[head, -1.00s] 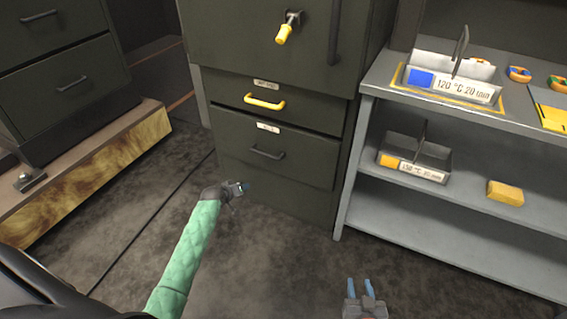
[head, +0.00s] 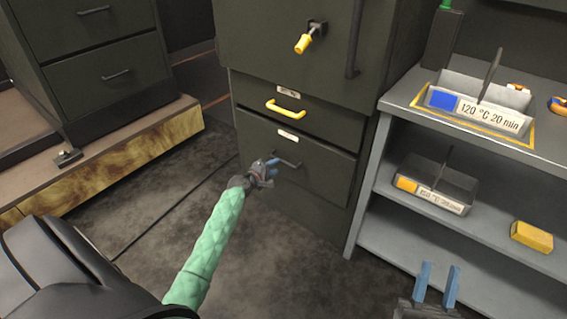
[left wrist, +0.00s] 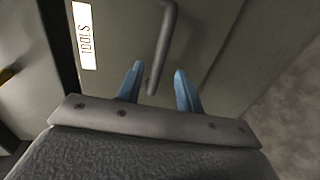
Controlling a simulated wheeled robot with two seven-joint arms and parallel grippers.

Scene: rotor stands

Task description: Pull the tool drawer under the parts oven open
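The tool drawer (head: 325,166) is the lower drawer front under the dark parts oven (head: 270,60) in the head view, and it looks shut. The wrist view shows its label, which reads TOOLS (left wrist: 85,35). Its dark bar handle (head: 290,164) also shows in the left wrist view (left wrist: 165,40). My left gripper (head: 272,168) is open at the handle. In the wrist view its blue fingers (left wrist: 157,82) lie either side of the handle's near end; contact cannot be told. My right gripper (head: 437,272) is open and empty at the lower right.
A drawer with a yellow handle (head: 285,109) sits just above. A grey shelf unit (head: 400,240) with a labelled bin (head: 437,187) and a yellow block (head: 532,236) stands at the right. A low wooden-sided platform (head: 120,150) is at the left. The floor before the drawer is clear.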

